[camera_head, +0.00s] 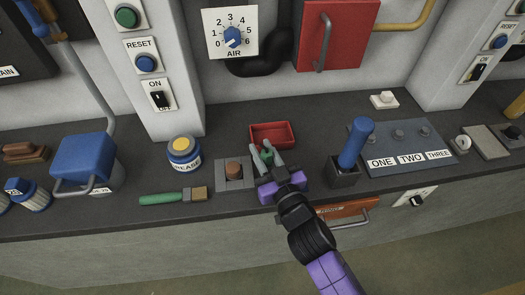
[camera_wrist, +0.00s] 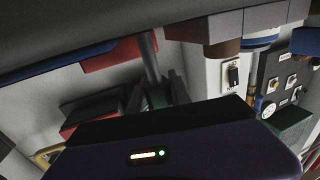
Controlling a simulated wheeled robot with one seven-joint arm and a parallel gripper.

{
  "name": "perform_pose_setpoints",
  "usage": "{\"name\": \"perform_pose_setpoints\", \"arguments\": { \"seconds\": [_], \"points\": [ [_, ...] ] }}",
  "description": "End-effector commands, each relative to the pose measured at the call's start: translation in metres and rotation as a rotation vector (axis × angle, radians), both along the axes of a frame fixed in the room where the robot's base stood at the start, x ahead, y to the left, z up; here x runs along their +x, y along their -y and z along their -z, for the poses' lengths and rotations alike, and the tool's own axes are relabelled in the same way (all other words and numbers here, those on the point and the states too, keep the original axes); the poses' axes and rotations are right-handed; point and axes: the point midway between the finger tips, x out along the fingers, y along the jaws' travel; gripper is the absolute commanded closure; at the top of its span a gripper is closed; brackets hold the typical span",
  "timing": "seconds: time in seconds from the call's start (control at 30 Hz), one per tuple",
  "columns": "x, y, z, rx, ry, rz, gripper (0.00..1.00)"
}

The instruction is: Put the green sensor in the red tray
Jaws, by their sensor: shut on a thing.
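The red tray (camera_head: 289,135) lies on the dark bench top at the foot of the wall, empty as far as I see. My gripper (camera_head: 267,152) is in front of it, its grey fingers pointing at its near side. The fingers are shut on the green sensor (camera_head: 267,158), mostly hidden between them. In the wrist view the sensor (camera_wrist: 157,97) shows green between the dark fingers, and the red tray (camera_wrist: 112,57) appears at upper left. The height of the sensor over the bench is hard to tell.
A blue lever (camera_head: 356,143) stands to the right. A red wall door (camera_head: 333,35) hangs above.

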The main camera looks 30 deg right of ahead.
Motion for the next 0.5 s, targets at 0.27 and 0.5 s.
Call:
{"name": "perform_pose_setpoints", "arguments": {
  "seconds": [0.27,0.5],
  "points": [
    [0.0001,-0.0001,0.0033,0.0,0.0,0.0,1.0],
    [0.0,-0.0002,0.0021,0.0,0.0,0.0,0.54]
  ]
}}
